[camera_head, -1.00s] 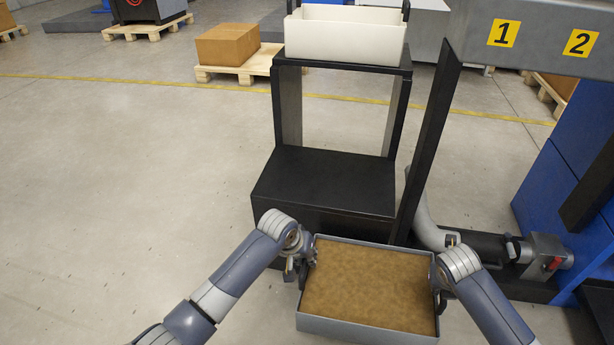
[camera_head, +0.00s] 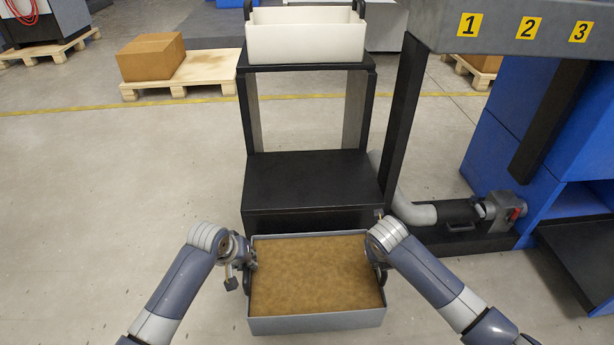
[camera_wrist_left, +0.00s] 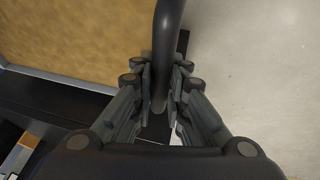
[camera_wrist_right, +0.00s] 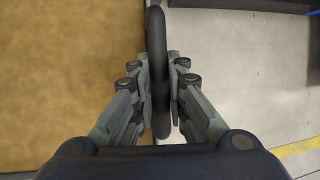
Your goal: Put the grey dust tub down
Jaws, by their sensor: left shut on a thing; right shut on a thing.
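The grey dust tub (camera_head: 316,323) is a shallow grey box filled with brown dust. It is held level between my two arms in the head view, in front of the black stand. My left gripper (camera_head: 246,266) is at the tub's left side. In the left wrist view its fingers (camera_wrist_left: 160,95) are shut on a dark handle (camera_wrist_left: 166,30). My right gripper (camera_head: 377,268) is at the right side, partly hidden by its own wrist. In the right wrist view its fingers (camera_wrist_right: 161,90) are shut on the other dark handle (camera_wrist_right: 156,40).
A black stand (camera_head: 305,185) with a low step is just beyond the tub; a white bin (camera_head: 305,35) sits on its upper shelf. A grey pipe fitting (camera_head: 460,215) and blue cabinet (camera_head: 520,120) stand at right. Open floor (camera_head: 90,210) lies left.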

